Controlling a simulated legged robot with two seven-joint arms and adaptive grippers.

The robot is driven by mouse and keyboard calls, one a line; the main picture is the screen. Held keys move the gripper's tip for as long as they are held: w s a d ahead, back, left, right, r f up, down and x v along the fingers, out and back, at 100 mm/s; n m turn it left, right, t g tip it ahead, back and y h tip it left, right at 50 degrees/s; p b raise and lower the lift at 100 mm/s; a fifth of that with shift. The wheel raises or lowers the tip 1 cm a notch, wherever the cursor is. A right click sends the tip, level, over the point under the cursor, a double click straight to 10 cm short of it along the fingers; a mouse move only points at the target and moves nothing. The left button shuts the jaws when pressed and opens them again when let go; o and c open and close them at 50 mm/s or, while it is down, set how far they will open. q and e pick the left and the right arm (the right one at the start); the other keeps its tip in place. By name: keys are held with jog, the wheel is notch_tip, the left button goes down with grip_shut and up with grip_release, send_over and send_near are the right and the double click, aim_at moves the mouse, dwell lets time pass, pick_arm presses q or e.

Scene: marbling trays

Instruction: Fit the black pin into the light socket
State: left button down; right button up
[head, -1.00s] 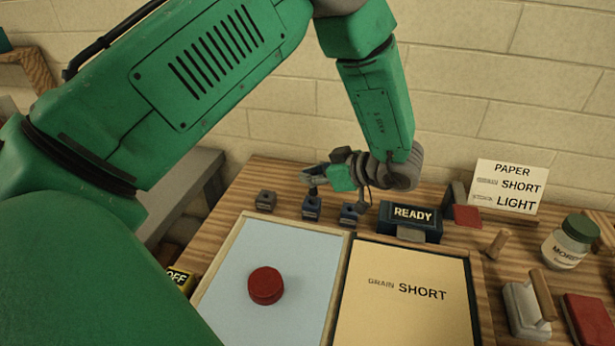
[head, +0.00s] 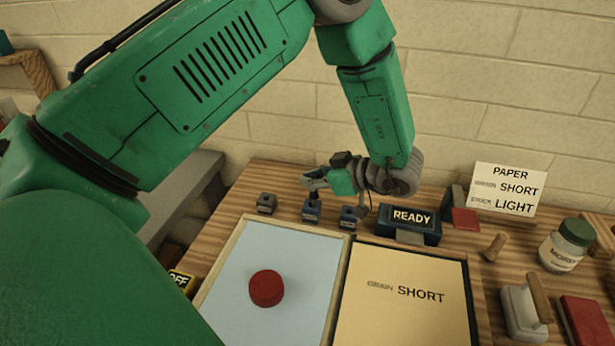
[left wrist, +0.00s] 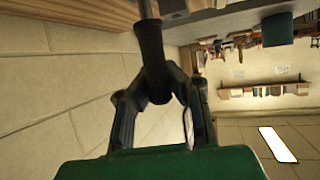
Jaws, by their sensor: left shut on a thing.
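My left gripper (head: 313,182) is above the row of small socket blocks at the back of the table. It is shut on the black pin (left wrist: 150,45), which stands between the dark fingers in the left wrist view. In the head view the pin's lower end is small and dark, at the top of the middle block (head: 312,212). I cannot tell whether it is seated or just above. The other blocks are a grey-brown left one (head: 267,205) and a bluish right one (head: 349,218). Their labels are too small to read. My right gripper is not in view.
A dark box reading READY (head: 409,227) stands right of the blocks. In front are a light-blue tray (head: 231,256) with a red puck (head: 266,288) and a tray with a GRAIN SHORT sheet (head: 403,268). A card (head: 508,189) reads SHORT and LIGHT. A jar (head: 563,250) stands right.

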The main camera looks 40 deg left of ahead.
pick_arm(q)
jog(key=shift+a+p, duration=0.25)
jog(key=shift+p, duration=0.05)
dwell(0.5)
jog(key=shift+f+b, duration=0.7)
jog(key=shift+f, duration=0.7)
jog(key=c, duration=1.6)
grip_release()
jog(key=shift+c, duration=0.2)
jog(key=v, duration=1.2)
